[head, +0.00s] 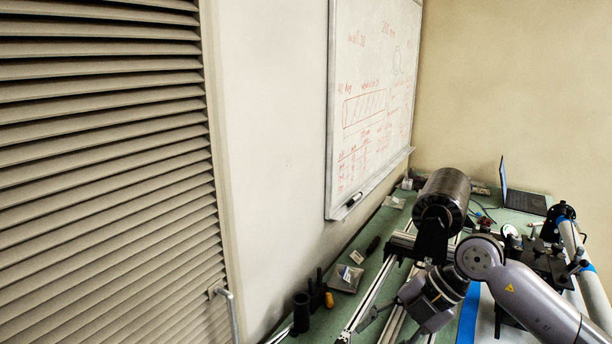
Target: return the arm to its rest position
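One of my arms comes in from the lower right. Its grey forearm (535,300) bends at a round joint, and the wrist (436,298) points down and to the left, over the near part of the table. The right gripper (393,326) is at the end of this wrist, near the bottom edge of the picture. I see nothing clearly held there. My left gripper is not in view.
A green table (392,216) holds a dark cylinder (445,190) on a stand close behind my wrist, aluminium rails (372,293), a laptop (524,201) and a pale tubular arm (584,262) at right. A whiteboard (372,95) hangs on the wall; a louvred door (105,170) fills the left.

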